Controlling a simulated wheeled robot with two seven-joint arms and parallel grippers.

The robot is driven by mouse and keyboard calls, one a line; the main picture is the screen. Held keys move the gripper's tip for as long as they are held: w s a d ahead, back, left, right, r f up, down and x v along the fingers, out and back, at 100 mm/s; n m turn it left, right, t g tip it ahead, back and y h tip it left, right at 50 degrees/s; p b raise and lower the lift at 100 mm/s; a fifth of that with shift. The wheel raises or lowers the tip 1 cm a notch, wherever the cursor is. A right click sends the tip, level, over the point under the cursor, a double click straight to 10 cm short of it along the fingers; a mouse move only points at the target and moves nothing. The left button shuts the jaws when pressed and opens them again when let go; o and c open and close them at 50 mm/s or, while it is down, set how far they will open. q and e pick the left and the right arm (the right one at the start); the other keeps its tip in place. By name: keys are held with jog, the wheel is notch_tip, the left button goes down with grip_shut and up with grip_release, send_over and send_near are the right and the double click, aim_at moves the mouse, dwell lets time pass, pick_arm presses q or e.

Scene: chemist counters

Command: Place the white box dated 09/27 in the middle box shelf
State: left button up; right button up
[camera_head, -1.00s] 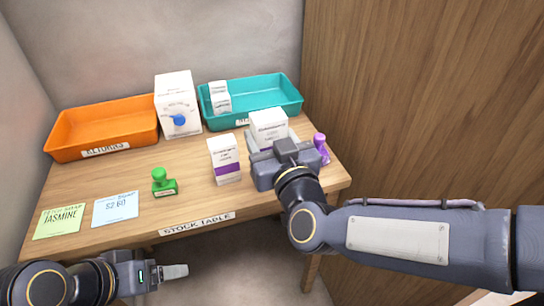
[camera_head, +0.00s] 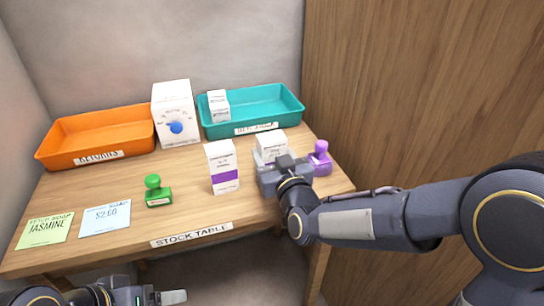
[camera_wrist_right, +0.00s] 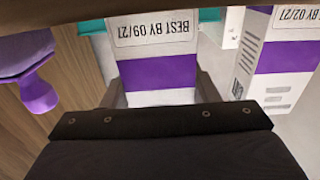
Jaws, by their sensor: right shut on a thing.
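My right gripper (camera_head: 278,168) is shut on a white box (camera_head: 271,143) near the table's right end. In the right wrist view this white box (camera_wrist_right: 150,40) has a purple band and reads "BEST BY 09/27". The gripper covers its lower part, so I cannot tell whether it touches the table. A second white box with a purple band (camera_head: 223,167) stands upright to its left; in the right wrist view this box (camera_wrist_right: 270,55) reads "BEST BY 02/27". My left gripper (camera_head: 172,297) is at the bottom edge, empty, its jaw opening unclear. No box shelf is identifiable.
A green stamp (camera_head: 157,192) and a purple stamp (camera_head: 320,160) stand nearer. A wooden panel (camera_head: 420,90) bounds the right.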

jog(key=shift+f+b, duration=0.2)
jog(key=shift+b, duration=0.2)
jog(key=o, duration=1)
jog(key=shift+r, duration=0.1)
jog(key=v, duration=0.7)
jog(key=shift+s+d+f+p, duration=0.25)
jog(key=shift+d+p, duration=0.1)
jog(key=shift+d, duration=0.15)
